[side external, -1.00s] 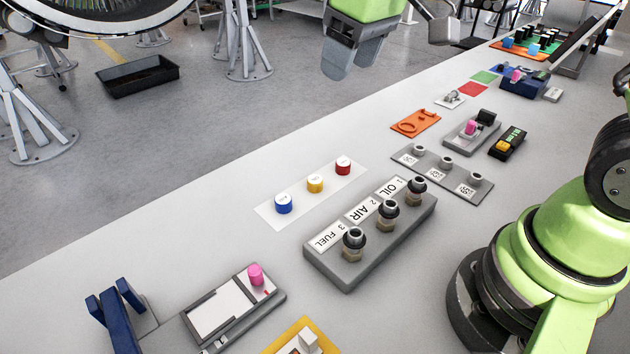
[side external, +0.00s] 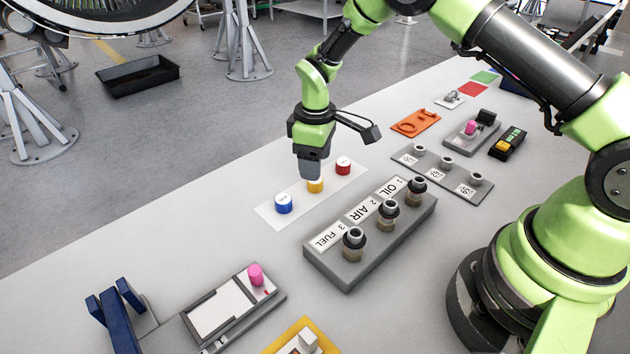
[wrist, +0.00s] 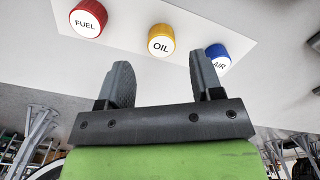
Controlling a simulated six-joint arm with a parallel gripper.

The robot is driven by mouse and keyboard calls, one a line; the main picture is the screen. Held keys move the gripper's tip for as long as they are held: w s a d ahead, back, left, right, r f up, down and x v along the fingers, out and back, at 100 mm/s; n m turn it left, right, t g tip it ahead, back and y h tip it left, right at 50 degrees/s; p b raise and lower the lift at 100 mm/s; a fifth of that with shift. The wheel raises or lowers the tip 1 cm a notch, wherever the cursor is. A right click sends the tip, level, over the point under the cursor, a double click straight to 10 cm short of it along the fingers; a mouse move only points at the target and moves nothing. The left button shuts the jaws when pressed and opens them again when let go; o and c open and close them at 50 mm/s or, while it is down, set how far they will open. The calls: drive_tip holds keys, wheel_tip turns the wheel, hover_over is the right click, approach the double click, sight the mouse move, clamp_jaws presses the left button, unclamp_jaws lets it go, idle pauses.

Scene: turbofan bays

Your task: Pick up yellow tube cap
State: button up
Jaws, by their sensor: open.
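The yellow tube cap (side external: 315,186) stands on a white strip, between the blue cap (side external: 284,204) and the red cap (side external: 343,166). My gripper (side external: 310,172) points down just above the yellow cap and hides part of its top. In the wrist view the yellow cap (wrist: 161,40) reads OIL and lies ahead of the gap between my fingertips (wrist: 163,72). The fingers are apart with nothing between them. The red cap (wrist: 88,18) reads FUEL. The blue cap (wrist: 217,57) reads AIR and is partly hidden behind one finger.
A grey block with several dark fittings (side external: 371,237) labelled OIL, AIR and FUEL stands right of the caps. A grey plate (side external: 442,173) and an orange part (side external: 415,122) lie farther back. The table left of the strip is bare.

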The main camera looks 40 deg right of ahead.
sight(315, 184)
drive_tip(key=f, duration=0.5)
drive_tip(key=shift+s, duration=0.4)
drive_tip(key=shift+r, duration=0.1)
drive_tip(key=c, duration=0.9)
